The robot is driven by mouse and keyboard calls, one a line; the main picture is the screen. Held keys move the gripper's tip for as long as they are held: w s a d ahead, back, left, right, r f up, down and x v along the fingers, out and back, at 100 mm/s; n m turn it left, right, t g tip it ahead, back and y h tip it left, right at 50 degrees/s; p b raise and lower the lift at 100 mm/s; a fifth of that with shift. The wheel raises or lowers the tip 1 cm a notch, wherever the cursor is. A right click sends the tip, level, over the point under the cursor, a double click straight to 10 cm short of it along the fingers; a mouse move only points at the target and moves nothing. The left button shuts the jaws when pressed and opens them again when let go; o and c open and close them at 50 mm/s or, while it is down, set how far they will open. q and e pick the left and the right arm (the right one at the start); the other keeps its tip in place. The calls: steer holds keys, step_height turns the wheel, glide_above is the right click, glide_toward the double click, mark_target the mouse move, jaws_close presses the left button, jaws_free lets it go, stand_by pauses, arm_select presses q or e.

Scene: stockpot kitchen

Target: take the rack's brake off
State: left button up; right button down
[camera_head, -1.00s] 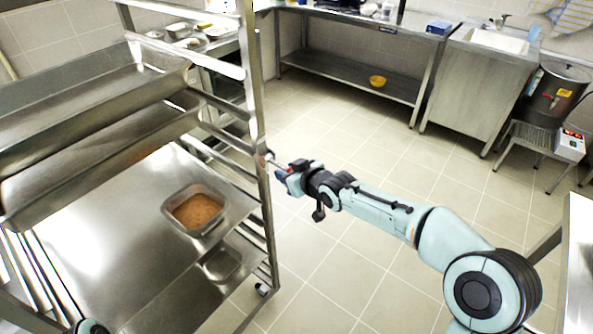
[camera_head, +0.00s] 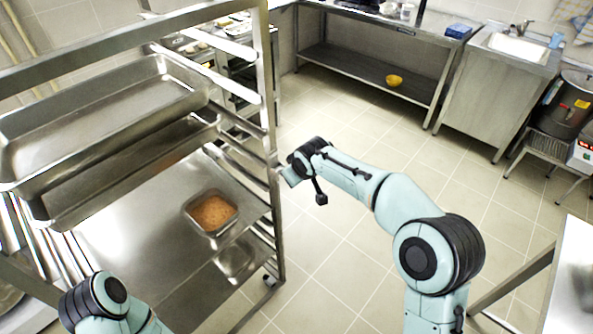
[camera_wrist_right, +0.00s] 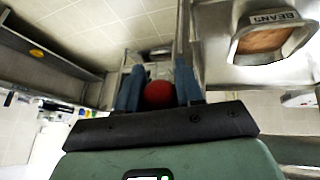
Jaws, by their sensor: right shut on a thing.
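The steel rack (camera_head: 266,75) fills the left of the head view, with trays on its levels. My right gripper (camera_head: 287,176) is at the rack's near right post; its fingers are small there. In the right wrist view, my right gripper (camera_wrist_right: 158,88) has its blue fingers closed around a round red knob (camera_wrist_right: 158,94), beside a metal post. Whether this knob belongs to the rack's brake I cannot tell for sure. A caster (camera_head: 269,281) shows at the rack's foot. My left arm shows at the lower left of the head view, but its gripper is not visible.
A tray of brown food (camera_head: 212,213) stands on a rack shelf; its label reads BEANS in the wrist view. Tiled floor is clear between.

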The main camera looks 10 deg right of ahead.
stand_by(0.3)
steer(key=c, duration=0.8)
jaws_free()
steer(key=shift+o, duration=0.2)
steer(key=v, duration=1.3)
steer(key=shift+r+b, duration=0.2)
steer(key=shift+b, duration=0.15)
